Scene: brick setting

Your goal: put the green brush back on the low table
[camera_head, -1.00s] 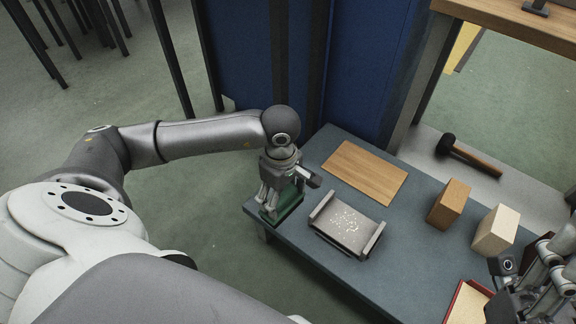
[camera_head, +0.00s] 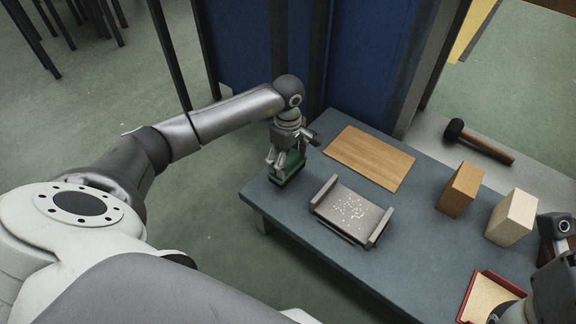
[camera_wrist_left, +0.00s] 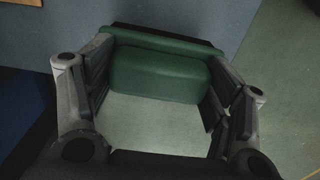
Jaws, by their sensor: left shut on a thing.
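The green brush (camera_head: 289,168) is held upright in my left gripper (camera_head: 285,162), at the left end of the grey-blue low table (camera_head: 345,265). I cannot tell whether its underside touches the tabletop. In the left wrist view the brush (camera_wrist_left: 157,75) sits between the two fingers of the left gripper (camera_wrist_left: 155,95), which are closed on its sides. My right gripper (camera_head: 562,228) shows only in part at the right edge; its fingers are not clear.
On the table are a wooden board (camera_head: 370,158), a grey dustpan-like tray (camera_head: 350,207) with pale crumbs, a brown block (camera_head: 460,190), a cream block (camera_head: 511,217) and a red-rimmed tray (camera_head: 490,292). A mallet (camera_head: 478,142) lies beyond. Blue panels (camera_head: 365,60) stand behind.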

